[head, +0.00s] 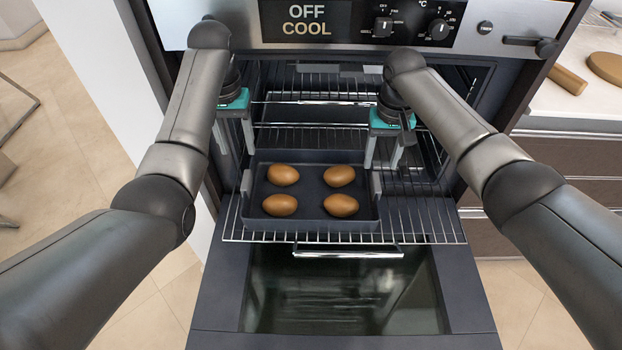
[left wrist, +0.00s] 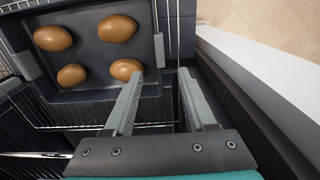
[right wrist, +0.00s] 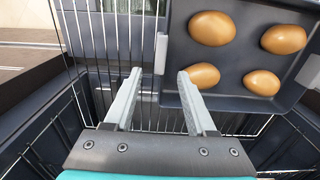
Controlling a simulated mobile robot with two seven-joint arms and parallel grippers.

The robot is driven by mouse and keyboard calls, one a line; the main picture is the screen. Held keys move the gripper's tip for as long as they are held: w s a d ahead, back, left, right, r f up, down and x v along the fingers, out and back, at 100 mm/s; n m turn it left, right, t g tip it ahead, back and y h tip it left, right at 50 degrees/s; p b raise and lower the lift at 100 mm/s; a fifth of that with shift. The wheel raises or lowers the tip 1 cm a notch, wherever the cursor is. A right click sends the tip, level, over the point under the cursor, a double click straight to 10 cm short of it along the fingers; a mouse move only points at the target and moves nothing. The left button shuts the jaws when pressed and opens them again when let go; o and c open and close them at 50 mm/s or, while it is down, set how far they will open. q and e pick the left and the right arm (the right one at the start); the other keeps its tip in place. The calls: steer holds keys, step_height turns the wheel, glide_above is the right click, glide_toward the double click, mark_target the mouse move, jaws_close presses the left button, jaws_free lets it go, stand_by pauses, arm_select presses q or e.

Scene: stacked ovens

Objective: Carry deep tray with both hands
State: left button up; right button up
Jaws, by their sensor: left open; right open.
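The deep tray (head: 311,213) is dark and rectangular, with a light grey handle on its left and right sides. It rests on a wire rack pulled partly out of the oven and holds several brown eggs or rolls (head: 340,205). My left gripper (head: 236,150) is open and empty, above and behind the tray's left end. My right gripper (head: 384,152) is open and empty, near the tray's back right corner. The left wrist view shows the tray (left wrist: 100,75) ahead of the open fingers (left wrist: 165,100); the right wrist view also shows the tray (right wrist: 225,88) beside open fingers (right wrist: 158,100).
The wire rack (head: 425,220) sticks out over the lowered oven door (head: 345,290). More racks (head: 315,110) sit inside the oven. The panel (head: 306,20) reads OFF COOL. A counter at the right holds a round board (head: 606,66) and a rolling-pin-like object (head: 567,79).

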mark_target(245, 178)
arm_select(q)
steer(key=shift+s, duration=0.15)
arm_select(e)
steer(key=shift+s, duration=0.15)
steer(key=shift+f, duration=0.15)
arm_select(q)
step_height(245, 178, down, 12)
steer(key=shift+f, duration=0.1)
arm_select(e)
step_height(245, 178, down, 7)
steer(key=shift+f, duration=0.1)
arm_select(q)
jaws_close()
arm_select(e)
jaws_close()
stand_by(1.0)
